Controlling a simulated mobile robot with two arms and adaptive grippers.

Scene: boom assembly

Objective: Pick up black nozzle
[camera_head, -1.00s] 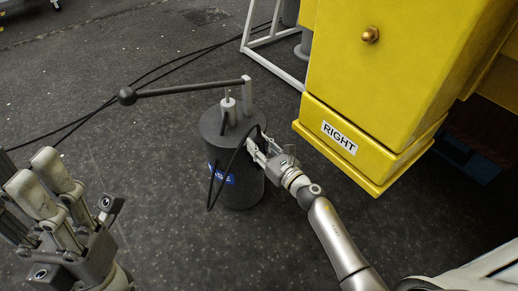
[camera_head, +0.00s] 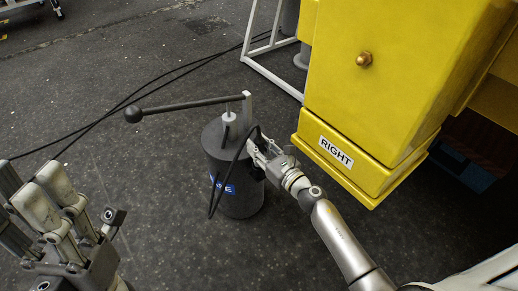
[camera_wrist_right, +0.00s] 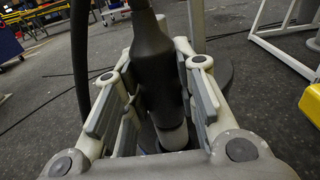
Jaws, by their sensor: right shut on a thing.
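The black nozzle (camera_wrist_right: 154,55) stands upright between the fingers of my right gripper (camera_wrist_right: 152,95) in the right wrist view, and the fingers are shut on it. In the head view my right gripper (camera_head: 262,155) is at the right upper side of a dark grey cylindrical pump (camera_head: 240,192) with a blue label. A black hose (camera_head: 216,190) loops down in front of the pump from near the gripper. The nozzle itself is hard to make out in the head view. My left gripper (camera_head: 62,215) is at the lower left, away from the pump, with its fingers pointing up.
A long lever with a ball end (camera_head: 185,107) reaches left from the pump's top. A yellow box structure (camera_head: 385,75) marked RIGHT stands close to the right of my right gripper. A white frame (camera_head: 262,60) is behind. Cables cross the floor; the floor left of the pump is clear.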

